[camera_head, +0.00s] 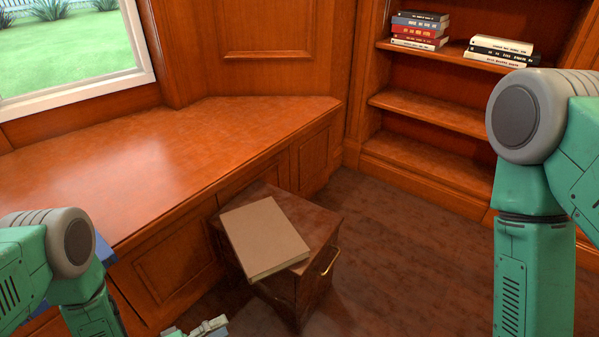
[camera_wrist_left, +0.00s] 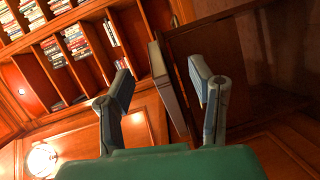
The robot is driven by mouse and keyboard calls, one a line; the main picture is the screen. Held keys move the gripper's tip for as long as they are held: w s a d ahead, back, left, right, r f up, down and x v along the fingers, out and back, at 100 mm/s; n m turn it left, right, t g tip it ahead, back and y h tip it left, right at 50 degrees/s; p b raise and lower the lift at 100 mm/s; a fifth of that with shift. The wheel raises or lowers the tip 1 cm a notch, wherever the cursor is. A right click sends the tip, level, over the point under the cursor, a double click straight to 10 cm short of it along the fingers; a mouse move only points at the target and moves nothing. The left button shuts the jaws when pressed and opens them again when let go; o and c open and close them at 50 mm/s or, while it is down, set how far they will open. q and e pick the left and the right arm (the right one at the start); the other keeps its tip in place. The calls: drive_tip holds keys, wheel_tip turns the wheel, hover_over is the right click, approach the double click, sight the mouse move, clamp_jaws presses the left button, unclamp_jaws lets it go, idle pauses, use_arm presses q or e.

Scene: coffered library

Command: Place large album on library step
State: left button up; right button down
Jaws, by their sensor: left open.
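The large album (camera_head: 265,238), tan and closed, lies flat on the dark wooden library step (camera_head: 322,226), turned askew to its top. Its near-left corner seems to reach past the step's edge. My left gripper (camera_head: 212,326) is at the bottom edge of the head view, just nearer than the step, mostly cut off. In the left wrist view its two fingers (camera_wrist_left: 160,72) are apart, and the album (camera_wrist_left: 168,90) shows edge-on in the gap, beyond the fingers; contact is not visible. My right arm runs down the right side, and its gripper is out of frame.
A long wooden window bench (camera_head: 160,155) stands behind and left of the step. A bookcase (camera_head: 430,115) with stacked books is at the back right. A brass handle (camera_head: 331,262) sticks out from the step's right side. Dark floor (camera_head: 400,260) is clear to the right.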

use_arm(q)
drive_tip(key=s+a+r+m+g+y, duration=0.25)
drive_tip(key=s+a+g+y, duration=0.2)
drive_tip(key=s+y, duration=0.35)
drive_tip(key=s+a+r+m+g+y, duration=0.2)
drive_tip(key=s+a+m+g+y, duration=0.25)
drive_tip(key=s, duration=0.55)
wheel_tip(320, 180, up, 14)
drive_tip(key=s+a+y+p, duration=0.1)
drive_tip(key=p, duration=1.2)
drive_tip(key=shift+f+n+p, duration=0.15)
drive_tip(key=shift+n+p, duration=0.2)
drive_tip(key=shift+n, duration=0.05)
drive_tip(key=shift+s, duration=0.1)
drive_tip(key=c, duration=0.7)
clamp_jaws()
